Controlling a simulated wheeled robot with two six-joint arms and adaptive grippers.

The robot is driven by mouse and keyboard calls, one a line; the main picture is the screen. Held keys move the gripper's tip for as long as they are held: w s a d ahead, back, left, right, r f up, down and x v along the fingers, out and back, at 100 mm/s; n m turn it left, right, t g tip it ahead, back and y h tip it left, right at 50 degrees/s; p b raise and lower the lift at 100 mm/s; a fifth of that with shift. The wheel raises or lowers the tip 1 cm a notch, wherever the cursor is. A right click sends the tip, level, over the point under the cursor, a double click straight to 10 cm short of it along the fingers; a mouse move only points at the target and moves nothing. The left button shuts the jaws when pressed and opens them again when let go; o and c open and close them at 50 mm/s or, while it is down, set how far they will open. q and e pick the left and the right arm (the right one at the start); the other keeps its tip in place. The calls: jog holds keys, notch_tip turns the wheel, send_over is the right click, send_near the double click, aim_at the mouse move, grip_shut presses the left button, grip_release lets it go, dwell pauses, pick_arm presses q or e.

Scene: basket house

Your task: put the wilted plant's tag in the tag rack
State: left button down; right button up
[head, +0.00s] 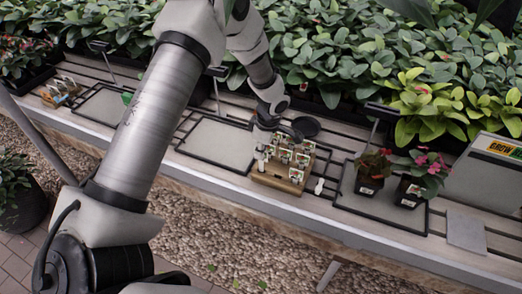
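A wooden rack (277,183) holding several small upright picture tags (301,159) stands on the bench at the middle of the head view. My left gripper (264,150) is over the rack's back left part, close to its tags. Its fingers are small and partly merged with the tags, so I cannot tell whether it is open or holds a tag. Two dark pots stand right of the rack. One has a low, reddish-green plant (372,164) that looks droopy; the other has a pink-flowered plant (428,168). Both pots carry small white labels. My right gripper is not in view.
A small white object (319,187) lies right of the rack. A second wooden holder (64,91) is at the far left. Grey framed mats (218,143) lie on the slatted bench. A grey box (487,180) stands at right. Dense leafy plants (330,50) fill the back.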

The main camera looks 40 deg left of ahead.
pick_arm(q)
jog(key=shift+f+b, duration=1.35)
jog(key=shift+f, duration=0.45)
jog(key=c, duration=1.2)
grip_release()
jog(key=shift+c, duration=0.2)
